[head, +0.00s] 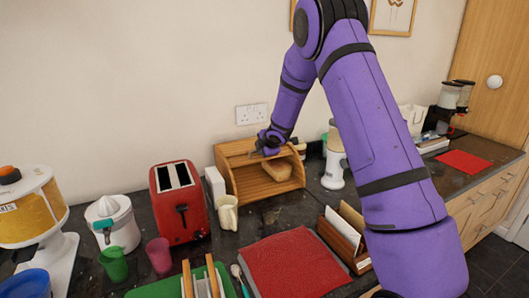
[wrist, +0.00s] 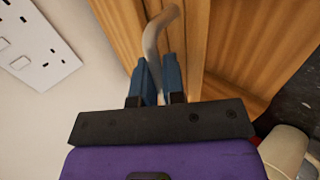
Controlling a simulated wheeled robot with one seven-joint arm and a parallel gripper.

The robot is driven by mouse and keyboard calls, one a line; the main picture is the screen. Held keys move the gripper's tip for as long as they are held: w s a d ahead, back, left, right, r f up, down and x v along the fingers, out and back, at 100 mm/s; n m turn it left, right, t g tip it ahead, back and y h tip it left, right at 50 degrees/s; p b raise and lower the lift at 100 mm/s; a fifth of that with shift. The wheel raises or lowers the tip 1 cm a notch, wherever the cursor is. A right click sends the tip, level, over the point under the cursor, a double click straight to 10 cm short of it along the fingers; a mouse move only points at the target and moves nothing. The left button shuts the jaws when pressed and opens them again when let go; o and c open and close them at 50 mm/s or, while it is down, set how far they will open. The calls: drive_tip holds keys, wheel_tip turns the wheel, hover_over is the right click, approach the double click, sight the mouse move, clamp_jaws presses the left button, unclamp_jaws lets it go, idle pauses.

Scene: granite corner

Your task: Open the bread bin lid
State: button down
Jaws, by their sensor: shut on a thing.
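The wooden bread bin (head: 223,160) stands against the back wall, with its slatted roll lid (head: 240,148) raised at the top. A loaf of bread (head: 277,171) shows inside through the open front. My gripper (head: 268,145) is at the upper right part of the bin. In the wrist view my gripper (wrist: 158,84) has its two blue fingers shut on a curved metal handle (wrist: 152,42), with the bin's wood (wrist: 220,50) behind it. Part of the lid is hidden by my wrist in the head view.
A red toaster (head: 180,205), a cream mug (head: 228,212) and a white box (head: 215,184) stand left of the bin. A white grinder-like appliance (head: 333,165) stands to its right. A red mat (head: 297,262) lies in front. A wall socket (head: 251,114) is above the bin.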

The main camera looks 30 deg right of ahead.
idle(0.3)
drive_tip(key=c, duration=1.2)
unclamp_jaws()
drive_tip(key=shift+c, duration=0.2)
drive_tip(key=v, duration=1)
drive_tip(key=shift+s+r, duration=0.25)
